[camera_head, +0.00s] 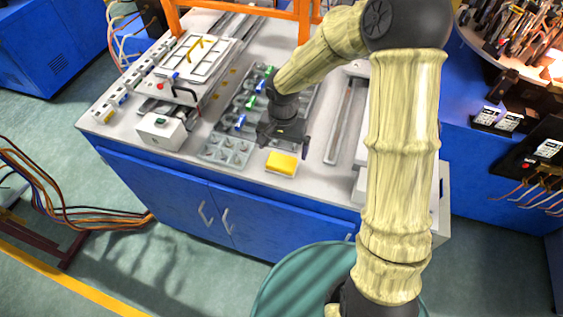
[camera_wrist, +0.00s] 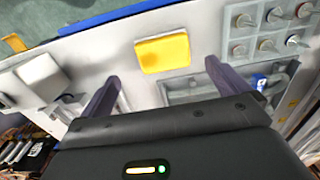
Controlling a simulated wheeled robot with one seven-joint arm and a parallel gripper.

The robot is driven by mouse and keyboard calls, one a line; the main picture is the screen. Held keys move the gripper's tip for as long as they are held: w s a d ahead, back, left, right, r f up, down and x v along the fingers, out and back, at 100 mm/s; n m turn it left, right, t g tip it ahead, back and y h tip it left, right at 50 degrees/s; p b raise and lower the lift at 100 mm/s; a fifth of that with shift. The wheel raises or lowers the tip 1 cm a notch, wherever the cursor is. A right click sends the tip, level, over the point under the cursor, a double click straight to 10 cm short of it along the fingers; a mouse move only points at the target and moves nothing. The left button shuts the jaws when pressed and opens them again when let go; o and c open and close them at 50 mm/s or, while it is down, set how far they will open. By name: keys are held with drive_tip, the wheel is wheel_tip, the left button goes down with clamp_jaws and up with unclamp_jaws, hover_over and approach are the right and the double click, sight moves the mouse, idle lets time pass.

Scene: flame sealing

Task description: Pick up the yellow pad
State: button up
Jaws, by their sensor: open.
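The yellow pad (camera_head: 282,163) lies flat on the light table top near its front edge. It is a small rectangular block with a pale lower rim. In the wrist view the yellow pad (camera_wrist: 162,53) lies beyond my fingertips, roughly centred between them. My gripper (camera_head: 283,140) is above the table, just behind the pad in the head view. In the wrist view my gripper (camera_wrist: 160,70) has its two dark fingers wide apart with nothing between them. The fingers do not touch the pad.
A grey tray (camera_head: 208,153) with several round-topped parts sits left of the pad. A white box (camera_head: 162,132) stands farther left. Slotted rails (camera_head: 337,140) lie to the right. The table's front edge (camera_head: 250,181) is close to the pad.

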sight(282, 161)
drive_tip(key=shift+f, duration=1.45)
drive_tip(key=shift+w+a+f+p, duration=0.1)
drive_tip(key=shift+f+p, duration=0.45)
drive_tip(key=f, duration=0.2)
drive_tip(key=f+p, duration=0.1)
drive_tip(key=f, duration=0.1)
drive_tip(key=shift+w, duration=0.3)
drive_tip(key=shift+s+a, duration=0.1)
drive_tip(key=shift+s, duration=0.05)
drive_tip(key=shift+a, duration=0.1)
drive_tip(key=shift+s, duration=0.1)
drive_tip(key=c, duration=1)
